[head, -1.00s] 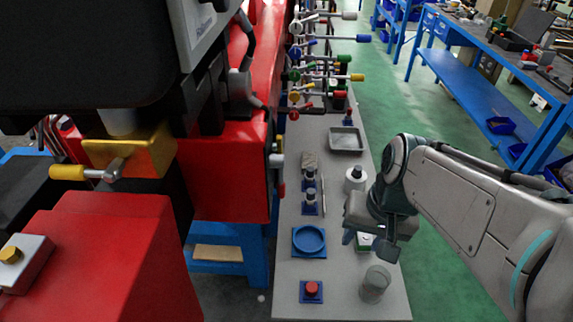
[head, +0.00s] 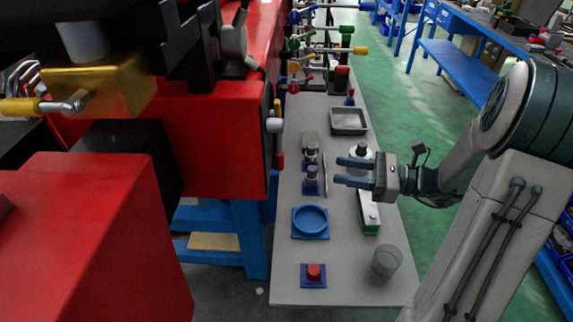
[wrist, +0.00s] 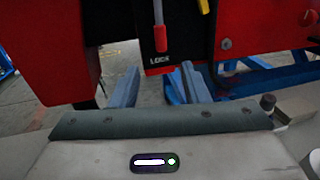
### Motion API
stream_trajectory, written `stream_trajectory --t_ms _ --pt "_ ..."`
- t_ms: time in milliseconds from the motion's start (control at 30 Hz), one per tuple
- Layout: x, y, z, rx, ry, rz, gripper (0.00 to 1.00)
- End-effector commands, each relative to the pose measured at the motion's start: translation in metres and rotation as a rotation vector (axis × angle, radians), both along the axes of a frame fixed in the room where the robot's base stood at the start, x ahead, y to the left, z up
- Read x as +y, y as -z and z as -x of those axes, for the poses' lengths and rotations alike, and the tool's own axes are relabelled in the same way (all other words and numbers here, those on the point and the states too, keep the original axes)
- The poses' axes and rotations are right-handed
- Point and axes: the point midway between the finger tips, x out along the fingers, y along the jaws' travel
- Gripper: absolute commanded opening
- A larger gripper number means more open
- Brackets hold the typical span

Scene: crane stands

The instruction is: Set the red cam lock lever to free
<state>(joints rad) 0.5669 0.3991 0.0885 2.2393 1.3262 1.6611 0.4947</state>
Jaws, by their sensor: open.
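The red cam lock lever (wrist: 160,36) hangs straight down on the red machine in the wrist view, its red tip just above a plate reading LOCK. In the head view the lever (head: 279,160) shows edge-on at the machine's right side, below a grey hub. My gripper (head: 342,172) is open and empty over the grey table, to the right of the lever and apart from it. In the wrist view its two fingers (wrist: 158,82) point toward the machine, below the LOCK plate. The free position's label is not visible.
A yellow-tipped lever (wrist: 204,6) is right of the red one. Several coloured valve handles are farther back.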

Motion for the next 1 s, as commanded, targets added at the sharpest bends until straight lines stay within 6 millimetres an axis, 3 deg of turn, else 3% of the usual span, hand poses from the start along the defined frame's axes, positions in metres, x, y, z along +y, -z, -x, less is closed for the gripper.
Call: stream_trajectory --t_ms 167,700,1000 --pt "0.014 -0.001 -0.004 0.002 0.002 -0.010 0.41" --pt "0.116 0.000 -0.028 0.003 0.001 -0.006 0.41" --pt "0.133 0.000 -0.032 0.002 0.003 -0.006 0.41"
